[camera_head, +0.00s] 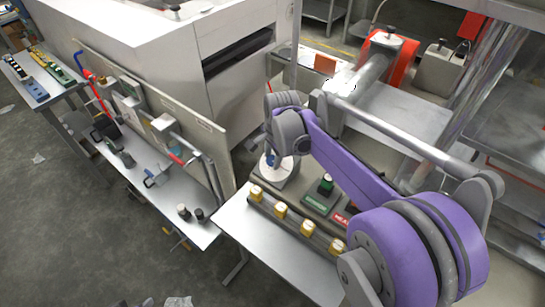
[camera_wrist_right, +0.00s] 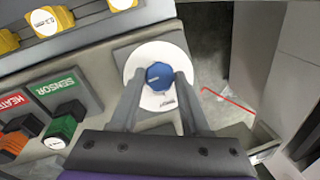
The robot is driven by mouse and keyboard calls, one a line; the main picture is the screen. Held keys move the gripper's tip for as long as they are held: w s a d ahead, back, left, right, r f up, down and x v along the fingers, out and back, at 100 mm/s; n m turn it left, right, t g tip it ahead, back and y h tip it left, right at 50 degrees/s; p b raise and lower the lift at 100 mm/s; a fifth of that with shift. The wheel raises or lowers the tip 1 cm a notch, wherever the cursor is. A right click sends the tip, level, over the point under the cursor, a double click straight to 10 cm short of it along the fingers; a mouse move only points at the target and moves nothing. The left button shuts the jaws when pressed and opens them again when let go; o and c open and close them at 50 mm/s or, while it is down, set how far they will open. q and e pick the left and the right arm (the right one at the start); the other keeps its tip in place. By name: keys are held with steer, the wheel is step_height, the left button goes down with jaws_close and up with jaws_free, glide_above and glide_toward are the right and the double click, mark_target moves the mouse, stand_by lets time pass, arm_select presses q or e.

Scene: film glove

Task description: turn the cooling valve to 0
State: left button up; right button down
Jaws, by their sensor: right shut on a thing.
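The cooling valve shows in the right wrist view as a blue faceted knob (camera_wrist_right: 159,74) on a round white dial (camera_wrist_right: 138,58). The dial is set on a grey panel plate. My right gripper (camera_wrist_right: 160,82) is shut on the blue knob, one finger on each side. In the head view the white dial (camera_head: 267,170) sits at the back left of the control panel, below my right gripper (camera_head: 273,158), and my wrist partly covers it. The dial's marks are too small to read. My left gripper is not in view.
A green knob (camera_wrist_right: 62,127) labelled SENSOR and a red-orange knob (camera_wrist_right: 13,146) labelled HEATER sit left of the dial in the wrist view. Several yellow knobs (camera_head: 280,210) line the panel's front edge. A bench with fittings (camera_head: 150,180) stands at left.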

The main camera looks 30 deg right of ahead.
steer(key=n, duration=0.1)
steer(key=n+g, duration=0.1)
steer(key=n, duration=0.1)
steer(key=n+g, duration=0.1)
steer(key=shift+w+h, duration=0.25)
steer(key=shift+h, duration=0.05)
steer(key=n+g, duration=0.1)
steer(key=n, duration=0.1)
steer(key=n+h, duration=0.1)
steer(key=n, duration=0.1)
steer(key=shift+w+a+g+b, duration=0.1)
steer(key=shift+a+g+b, duration=0.1)
steer(key=shift+g+b, duration=0.2)
steer(key=n+g+h, duration=0.1)
steer(key=n, duration=0.2)
steer(key=shift+w+a+f+n+b, duration=0.1)
steer(key=shift+n+b, duration=0.2)
steer(key=shift+a+n+g+h+b, duration=0.1)
steer(key=shift+n+g+h+b, duration=0.35)
steer(key=shift+n+h, duration=1.1)
steer(key=shift+n+y, duration=0.35)
steer(key=shift+n, duration=0.1)
steer(key=shift+c, duration=1.9)
jaws_free()
